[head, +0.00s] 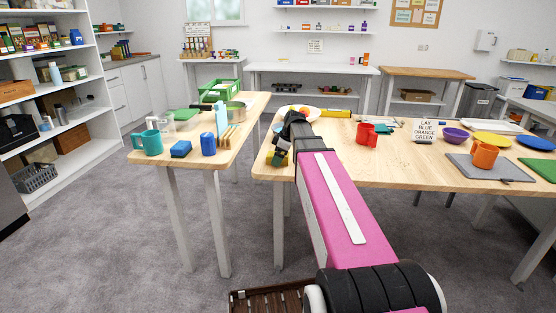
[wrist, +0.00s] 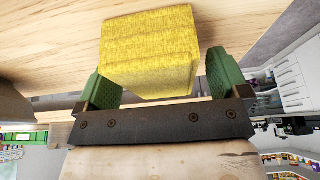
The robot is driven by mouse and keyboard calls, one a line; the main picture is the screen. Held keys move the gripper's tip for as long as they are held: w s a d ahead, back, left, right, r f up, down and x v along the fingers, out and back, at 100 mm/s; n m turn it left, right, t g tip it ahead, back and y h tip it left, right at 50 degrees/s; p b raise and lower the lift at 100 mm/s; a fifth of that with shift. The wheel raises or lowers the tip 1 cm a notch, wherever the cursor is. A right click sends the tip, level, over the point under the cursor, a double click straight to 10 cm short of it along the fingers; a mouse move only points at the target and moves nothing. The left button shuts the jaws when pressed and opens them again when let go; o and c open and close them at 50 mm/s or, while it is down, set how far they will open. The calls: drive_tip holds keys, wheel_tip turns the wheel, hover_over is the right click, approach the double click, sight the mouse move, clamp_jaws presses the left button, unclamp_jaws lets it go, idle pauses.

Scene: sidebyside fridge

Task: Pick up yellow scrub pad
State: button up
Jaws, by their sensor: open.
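The yellow scrub pad (wrist: 148,52) is a thick, textured block at the table's wooden surface in the wrist view. My gripper (wrist: 160,72) is open, with one green finger on each side of the pad. A gap shows between the pad and the right finger; the left finger is close to it, and I cannot tell if it touches. In the head view my gripper (head: 279,157) is at the near left end of the right wooden table (head: 345,165), and my arm hides much of that spot.
A red mug (head: 366,134), an orange mug (head: 485,155) on a grey mat and a purple bowl (head: 456,136) stand to the right. A white plate (head: 313,113) is behind my gripper. The left table (head: 215,158) holds a teal mug (head: 152,142) and blue items, with a floor gap between tables.

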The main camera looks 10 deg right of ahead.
sight(272, 154)
drive_tip(key=shift+f, duration=0.1)
idle(0.3)
drive_tip(key=c, duration=1)
drive_tip(key=shift+r, duration=0.7)
drive_tip(key=r, duration=0.3)
drive_tip(key=shift+s+a+r, duration=0.25)
drive_tip(key=shift+a+r, duration=0.1)
drive_tip(key=shift+r, duration=0.05)
drive_tip(key=s+a+r, duration=0.5)
drive_tip(key=a+r, duration=0.1)
drive_tip(key=a, duration=0.3)
drive_tip(key=shift+a+r, duration=0.15)
drive_tip(key=shift+a, duration=0.15)
drive_tip(key=shift+o, duration=0.3)
